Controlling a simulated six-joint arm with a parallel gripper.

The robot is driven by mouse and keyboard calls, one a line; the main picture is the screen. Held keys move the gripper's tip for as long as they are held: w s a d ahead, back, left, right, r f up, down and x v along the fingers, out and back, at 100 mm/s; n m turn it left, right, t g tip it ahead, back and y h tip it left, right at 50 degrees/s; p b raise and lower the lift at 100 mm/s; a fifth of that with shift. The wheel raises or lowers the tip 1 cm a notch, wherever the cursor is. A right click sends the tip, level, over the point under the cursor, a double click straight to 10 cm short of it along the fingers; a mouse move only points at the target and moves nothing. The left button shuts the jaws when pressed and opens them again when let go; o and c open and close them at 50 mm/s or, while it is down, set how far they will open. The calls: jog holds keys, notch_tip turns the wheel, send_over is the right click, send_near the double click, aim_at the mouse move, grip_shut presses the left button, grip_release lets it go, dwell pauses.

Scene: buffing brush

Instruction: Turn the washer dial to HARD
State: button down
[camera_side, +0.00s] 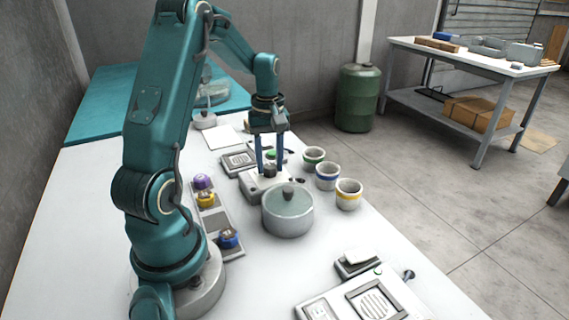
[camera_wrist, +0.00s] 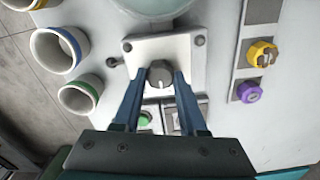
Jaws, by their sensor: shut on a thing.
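The washer dial is a small grey knob (camera_wrist: 159,77) on a white plate (camera_wrist: 150,47) with dark corner bolts, seen in the wrist view. In the side view the dark knob (camera_side: 270,170) sits on top of a low white box (camera_side: 257,188) in the middle of the bench. My gripper (camera_side: 269,172) points straight down over this box, with its blue fingers on either side of the knob. In the wrist view my gripper (camera_wrist: 158,74) is shut on the knob. Any setting marks such as HARD are too small to read, and I cannot tell where the dial points.
A tray (camera_side: 222,215) with coloured knob-like pieces lies left. A grilled unit (camera_side: 239,160) and green button (camera_side: 273,153) are behind.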

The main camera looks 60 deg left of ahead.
aim_at(270, 165)
jog(key=shift+m, duration=0.4)
jog(key=m, duration=0.3)
jog(key=shift+m, duration=0.4)
jog(key=m, duration=0.4)
jog(key=shift+m, duration=0.3)
jog(key=shift+c, duration=2.3)
grip_release()
jog(key=shift+r, duration=2.65)
